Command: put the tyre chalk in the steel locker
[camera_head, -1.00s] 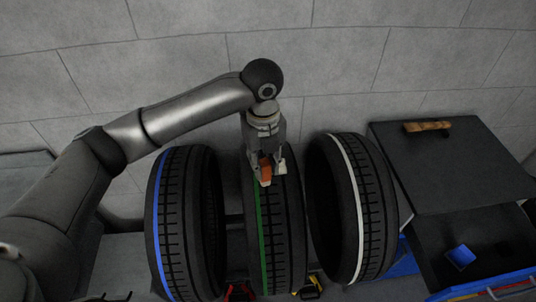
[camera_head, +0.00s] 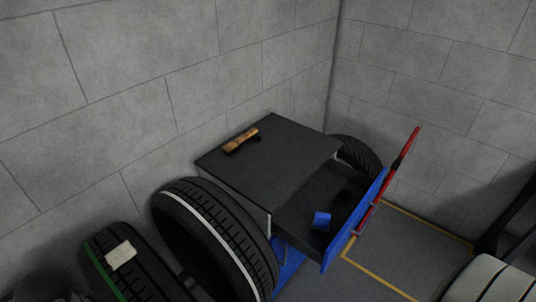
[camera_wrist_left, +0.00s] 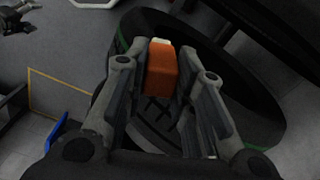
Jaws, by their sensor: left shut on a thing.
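My left gripper (camera_wrist_left: 165,95) is shut on an orange block (camera_wrist_left: 161,72) in the left wrist view, apparently the tyre chalk. A pale patch shows at its far end; I cannot tell whether it belongs to the block. A tyre with a green stripe (camera_wrist_left: 205,75) is behind it. The steel locker (camera_head: 270,152), dark grey with a blue front, stands right of centre in the head view. Its drawer (camera_head: 322,192) is pulled out, with a red handle bar (camera_head: 386,181) and a blue block (camera_head: 321,221) inside.
A wooden-handled tool (camera_head: 241,140) lies on the locker top. A white-striped tyre (camera_head: 215,240) stands beside the locker. A pale block (camera_head: 121,255) rests on the green-striped tyre (camera_head: 145,275). Yellow-lined floor (camera_head: 405,255) is clear at the right.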

